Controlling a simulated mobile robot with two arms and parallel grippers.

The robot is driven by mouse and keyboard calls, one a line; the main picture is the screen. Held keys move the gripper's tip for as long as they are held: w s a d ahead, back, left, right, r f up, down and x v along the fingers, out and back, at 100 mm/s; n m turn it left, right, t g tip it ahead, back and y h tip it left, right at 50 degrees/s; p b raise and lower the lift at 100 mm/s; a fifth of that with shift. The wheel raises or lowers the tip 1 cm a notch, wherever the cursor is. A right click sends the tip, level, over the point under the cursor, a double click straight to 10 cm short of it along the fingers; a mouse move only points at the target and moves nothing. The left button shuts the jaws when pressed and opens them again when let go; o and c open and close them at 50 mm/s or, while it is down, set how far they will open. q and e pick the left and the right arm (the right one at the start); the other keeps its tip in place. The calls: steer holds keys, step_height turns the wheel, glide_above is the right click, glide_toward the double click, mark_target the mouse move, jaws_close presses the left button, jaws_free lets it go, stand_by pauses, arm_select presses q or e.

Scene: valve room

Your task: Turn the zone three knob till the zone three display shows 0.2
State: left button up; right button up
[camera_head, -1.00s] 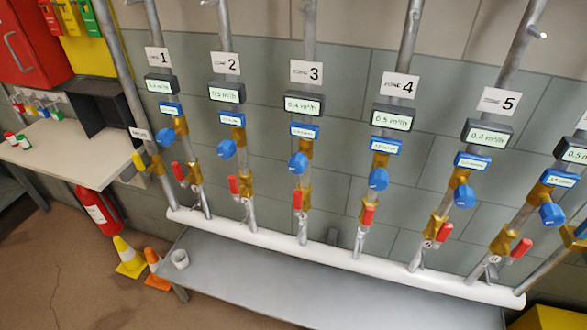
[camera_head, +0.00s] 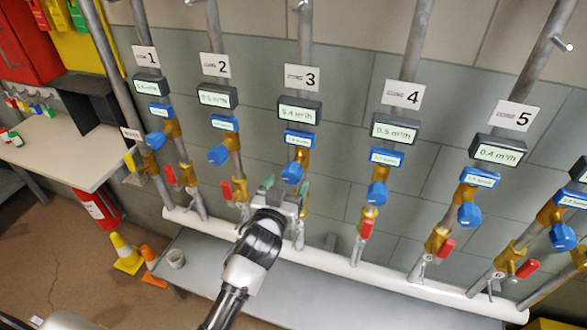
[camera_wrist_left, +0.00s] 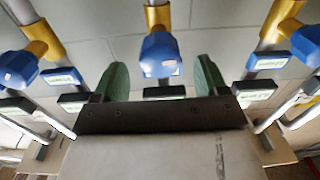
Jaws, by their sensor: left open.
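The blue zone three knob (camera_head: 292,173) sits on a brass valve on the pipe under the "3" sign (camera_head: 301,79). The zone three display (camera_head: 300,109) appears to read 0.4 m³/h. My left gripper (camera_head: 286,188) is open just below this knob in the head view, with its two green fingers apart. In the left wrist view, the knob (camera_wrist_left: 160,54) lies ahead of the gap between the fingers (camera_wrist_left: 161,80). Nothing is held, and I see no clear contact with the knob. My right gripper is not in view.
Similar blue knobs stand either side, at zone two (camera_head: 218,155) and zone four (camera_head: 377,193). Red-handled valves line the pipes below, above a white pipe (camera_head: 340,262). Cones (camera_head: 126,254) stand at the left.

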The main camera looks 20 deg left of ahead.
mark_target(290, 179)
arm_select(q)
steer(key=w, duration=0.5)
steer(key=shift+w, duration=0.3)
steer(key=c, duration=0.9)
steer(key=shift+m, duration=0.3)
steer(key=m+p, duration=0.1)
steer(key=m, duration=0.3)
steer(key=shift+m, duration=2)
